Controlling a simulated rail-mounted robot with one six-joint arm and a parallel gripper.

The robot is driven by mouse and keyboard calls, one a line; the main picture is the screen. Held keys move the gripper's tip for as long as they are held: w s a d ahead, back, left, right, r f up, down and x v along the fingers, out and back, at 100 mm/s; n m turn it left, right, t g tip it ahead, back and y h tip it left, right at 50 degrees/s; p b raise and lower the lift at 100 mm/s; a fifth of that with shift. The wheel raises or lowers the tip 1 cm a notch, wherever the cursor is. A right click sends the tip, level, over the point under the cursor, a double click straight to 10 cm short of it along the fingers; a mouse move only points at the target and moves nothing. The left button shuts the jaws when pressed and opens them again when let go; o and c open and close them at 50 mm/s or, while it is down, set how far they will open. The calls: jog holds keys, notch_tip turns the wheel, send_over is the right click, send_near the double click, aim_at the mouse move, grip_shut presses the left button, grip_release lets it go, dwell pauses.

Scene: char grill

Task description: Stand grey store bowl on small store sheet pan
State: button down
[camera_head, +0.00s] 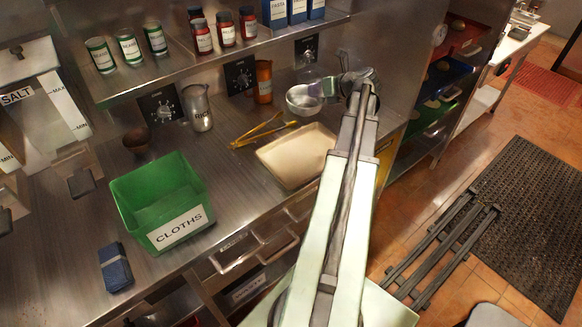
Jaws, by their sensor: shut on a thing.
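The grey bowl (302,99) is at the back of the steel counter, just beyond the sheet pan. My gripper (328,88) reaches it from the right and is shut on its right side. The fingertips are small here, and the exact grip on the rim is hard to make out. The bowl looks about upright; I cannot tell how far it is above the counter. The small sheet pan (296,157) is a pale beige, shallow rectangle lying on the counter near its front edge. It looks empty, and my arm covers its right end.
A steel jug (198,108), an orange bottle (263,82) and a brown bowl (137,141) stand along the back. A green cloths bin (161,202) is at left. A shelf (215,55) with jars overhangs the counter.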

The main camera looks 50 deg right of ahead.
jog(key=shift+s+d+f+m+h, duration=0.1)
jog(key=shift+f+m+h, duration=0.05)
jog(key=shift+m+h, duration=0.15)
jog(key=shift+d+f, duration=0.1)
jog(key=shift+d, duration=0.05)
jog(key=b, duration=2)
send_over(314, 150)
notch_tip(314, 150, down, 20)
jog(key=shift+d+f, duration=0.15)
jog(key=shift+f, duration=0.1)
jog(key=shift+r, duration=0.2)
jog(key=shift+f, duration=0.15)
jog(key=c, duration=1.1)
grip_release()
